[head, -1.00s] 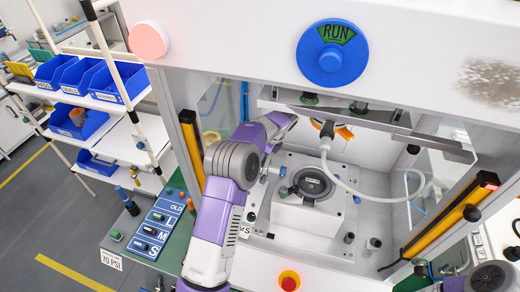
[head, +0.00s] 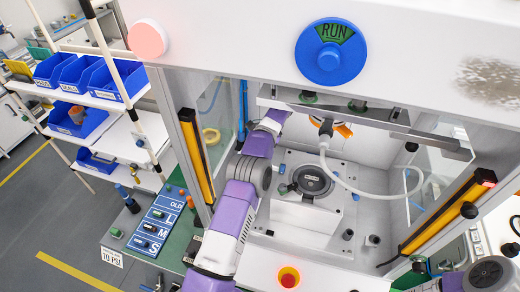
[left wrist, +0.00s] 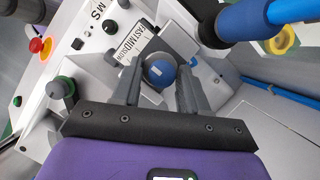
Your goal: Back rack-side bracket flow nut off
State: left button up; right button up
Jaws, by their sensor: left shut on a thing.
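In the left wrist view my left gripper (left wrist: 158,88) has its two grey fingers on either side of a round blue nut (left wrist: 159,71) with a pale mark, and is shut on it. A grey bracket block and a lettered label plate (left wrist: 137,48) lie right by the nut. In the head view my left arm reaches into the press on the rack side; its fingers and the held nut are hidden there. Another small blue cap (head: 355,197) stands on the press base, right of the round black die (head: 312,181).
A hanging pale hose (head: 340,175) crosses the press opening. Yellow-black posts (head: 198,155) flank it. A blue cylinder (left wrist: 237,25) and a yellow ring (left wrist: 286,38) are close to my left gripper. A rack with blue bins (head: 115,80) stands left.

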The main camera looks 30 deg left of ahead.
pick_arm(q)
jog(key=shift+d+f, duration=0.1)
jog(key=shift+f, duration=0.1)
dwell(0.6)
jog(key=o, duration=1.1)
jog(key=shift+r+n, duration=0.1)
jog(key=shift+n, duration=0.2)
jog(key=shift+r+m, duration=0.1)
jog(key=shift+m, duration=0.3)
